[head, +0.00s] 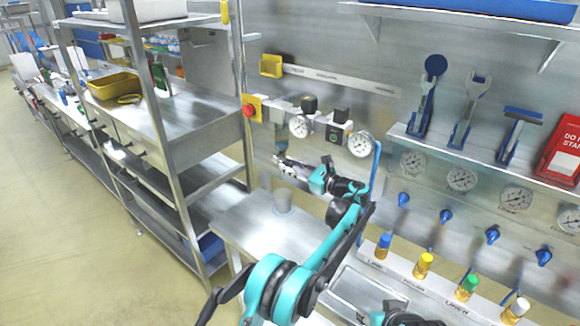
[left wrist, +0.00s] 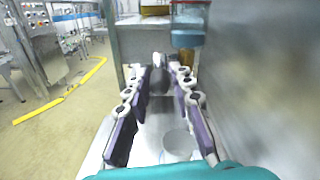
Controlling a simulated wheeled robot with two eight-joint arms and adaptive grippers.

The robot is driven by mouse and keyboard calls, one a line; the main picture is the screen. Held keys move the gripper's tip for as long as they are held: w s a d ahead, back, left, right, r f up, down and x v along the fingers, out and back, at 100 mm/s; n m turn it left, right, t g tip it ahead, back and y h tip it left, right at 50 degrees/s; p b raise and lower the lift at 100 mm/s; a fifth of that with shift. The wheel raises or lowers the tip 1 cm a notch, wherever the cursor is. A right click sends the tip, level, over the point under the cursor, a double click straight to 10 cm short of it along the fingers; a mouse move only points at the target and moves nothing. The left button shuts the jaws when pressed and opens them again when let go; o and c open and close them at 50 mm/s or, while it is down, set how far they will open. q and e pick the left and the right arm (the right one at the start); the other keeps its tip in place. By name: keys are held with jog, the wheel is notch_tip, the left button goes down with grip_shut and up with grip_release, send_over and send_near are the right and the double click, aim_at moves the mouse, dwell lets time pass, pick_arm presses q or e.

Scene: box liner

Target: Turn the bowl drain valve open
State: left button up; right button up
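My left gripper (head: 290,166) reaches along the steel wall, above a steel bench. In the left wrist view its two padded fingers (left wrist: 162,72) stand apart, with a gap between them. A dark grey rounded part (left wrist: 158,82) shows in or beyond that gap; I cannot tell whether it touches the fingers. Several blue valve handles, one of them at the left end (head: 403,199), sit on the right wall below round gauges, away from the gripper. I cannot tell which part is the bowl drain valve. My right gripper does not show.
A red emergency button (head: 249,111) and gauges (head: 360,144) are on the wall. A steel rack (head: 180,160) stands left; the floor there is clear.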

pick_arm(q)
grip_shut()
jog(key=shift+f, duration=0.1)
jog(key=f+t+y+b, duration=0.1)
jog(key=y+b, duration=0.1)
jog(key=b, duration=0.1)
jog(key=shift+a+f+t, duration=0.1)
jog(key=shift+f+t, duration=0.2)
jog(key=shift+f, duration=0.1)
jog(key=shift+w+a+f+t+y+b, duration=0.2)
jog(key=shift+f+t+y+b, duration=0.35)
jog(key=shift+y+b, duration=0.5)
jog(key=shift+w+a+f+t+y+b, duration=0.1)
jog(key=shift+a+f+t+y+b, duration=0.2)
jog(key=shift+t+y+b, duration=0.7)
jog(key=shift+d+g+b, duration=0.1)
jog(key=shift+g+b, duration=0.15)
jog(key=shift+b, duration=0.05)
